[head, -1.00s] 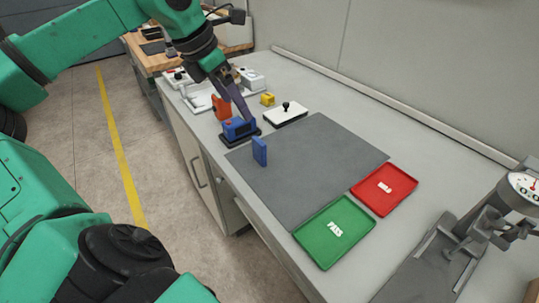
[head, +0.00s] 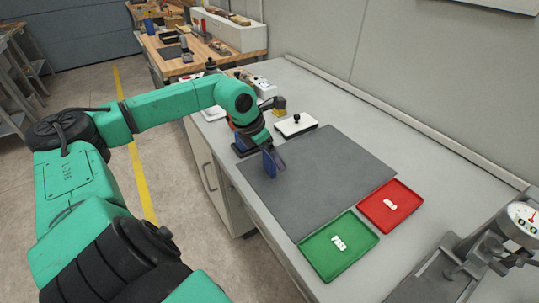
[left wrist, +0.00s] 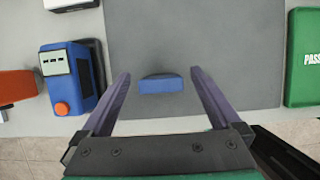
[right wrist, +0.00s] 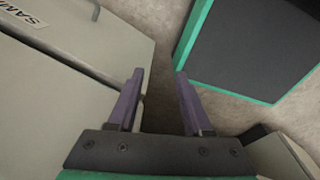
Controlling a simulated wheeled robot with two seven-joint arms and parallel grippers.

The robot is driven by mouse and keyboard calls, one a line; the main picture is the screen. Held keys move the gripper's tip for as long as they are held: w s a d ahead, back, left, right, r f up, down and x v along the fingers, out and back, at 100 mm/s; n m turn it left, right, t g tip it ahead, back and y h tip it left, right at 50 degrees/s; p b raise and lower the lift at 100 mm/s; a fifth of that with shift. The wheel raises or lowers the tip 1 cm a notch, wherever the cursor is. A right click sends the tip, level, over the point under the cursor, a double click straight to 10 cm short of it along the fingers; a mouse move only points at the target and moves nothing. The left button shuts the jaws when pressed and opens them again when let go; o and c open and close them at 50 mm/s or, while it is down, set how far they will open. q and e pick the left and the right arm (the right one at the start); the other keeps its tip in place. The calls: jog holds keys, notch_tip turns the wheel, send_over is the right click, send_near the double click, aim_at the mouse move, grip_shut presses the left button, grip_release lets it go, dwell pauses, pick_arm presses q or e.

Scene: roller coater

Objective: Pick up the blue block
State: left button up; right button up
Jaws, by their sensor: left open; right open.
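The blue block (head: 269,166) stands upright on the grey mat (head: 320,175), near the mat's left edge. In the left wrist view the blue block (left wrist: 161,85) lies centred between my left gripper's fingertips, with a gap on each side. My left gripper (head: 273,155) is open and empty, pointing down over the block and partly overlapping it in the head view. My right gripper (right wrist: 158,78) is open and empty, with floor and a cabinet front behind it; it does not show in the head view.
A blue device with an orange knob (left wrist: 66,85) stands left of the mat, close to my left gripper. A green PASS tray (head: 338,246) and a red tray (head: 390,206) lie at the mat's right. A white plate with a black knob (head: 296,125) is behind the mat.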

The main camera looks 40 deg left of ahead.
pick_arm(q)
jog(key=c, duration=1.4)
jog(key=shift+r, duration=0.1)
jog(key=shift+c, duration=0.2)
